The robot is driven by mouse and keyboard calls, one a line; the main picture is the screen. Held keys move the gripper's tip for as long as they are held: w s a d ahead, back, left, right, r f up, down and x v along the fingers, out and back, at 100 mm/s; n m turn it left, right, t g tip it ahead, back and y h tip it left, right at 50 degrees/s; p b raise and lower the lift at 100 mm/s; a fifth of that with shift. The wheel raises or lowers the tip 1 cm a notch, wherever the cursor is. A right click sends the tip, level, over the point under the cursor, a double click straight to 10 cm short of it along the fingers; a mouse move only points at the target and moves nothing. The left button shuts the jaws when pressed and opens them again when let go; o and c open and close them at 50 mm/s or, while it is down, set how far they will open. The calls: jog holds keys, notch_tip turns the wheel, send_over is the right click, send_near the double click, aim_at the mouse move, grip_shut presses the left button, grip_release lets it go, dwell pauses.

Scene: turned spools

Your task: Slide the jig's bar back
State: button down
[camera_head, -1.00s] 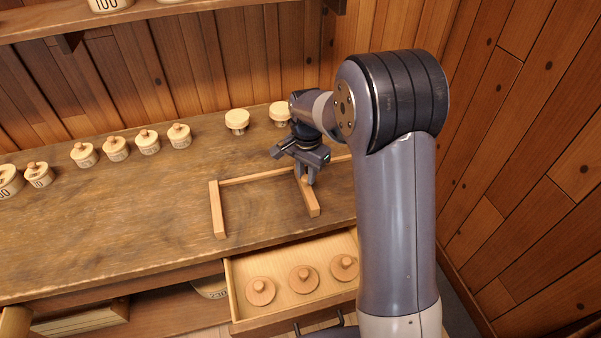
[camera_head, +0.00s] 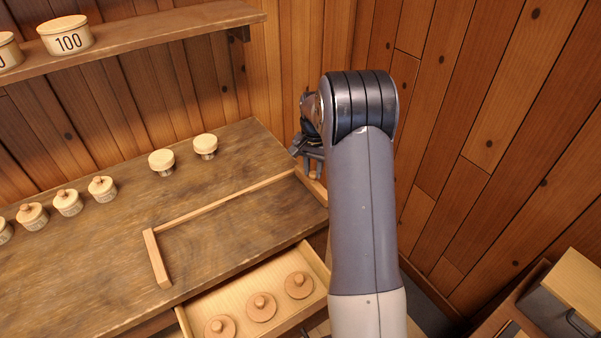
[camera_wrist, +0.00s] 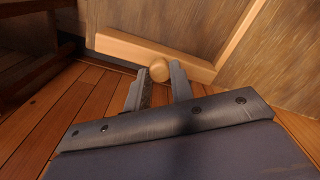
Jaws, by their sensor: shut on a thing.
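The jig is a light wooden frame on the bench, with a long rail (camera_head: 225,200) and a fixed end piece (camera_head: 157,260) at its left. The sliding bar (camera_head: 314,187) is at the rail's right end, near the bench's right edge, partly hidden by my arm. In the wrist view the bar (camera_wrist: 120,46) meets the rail (camera_wrist: 240,33) at an angle, and its round knob (camera_wrist: 159,70) sits between my fingers. My gripper (camera_head: 312,168) is shut on this knob; its fingers also show in the wrist view (camera_wrist: 161,80).
An open drawer (camera_head: 185,322) with round knobbed discs (camera_head: 261,307) juts out in front. A plank wall rises at right. The bench between the end pieces is clear.

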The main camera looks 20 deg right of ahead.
aim_at(315, 172)
jog(key=shift+w+d+r, duration=0.1)
jog(key=shift+d, duration=0.1)
jog(key=c, duration=1.4)
grip_release()
jog(key=shift+d, duration=0.15)
jog(key=shift+c, duration=0.2)
jog(key=shift+o, duration=1)
notch_tip(315, 172, up, 11)
jog(key=b, duration=0.1)
jog(key=shift+f, duration=0.25)
notch_tip(315, 172, down, 11)
jog(key=shift+r+p, duration=0.1)
jog(key=shift+p, duration=0.45)
jog(key=shift+s+a, duration=0.25)
jog(key=shift+a, duration=1.2)
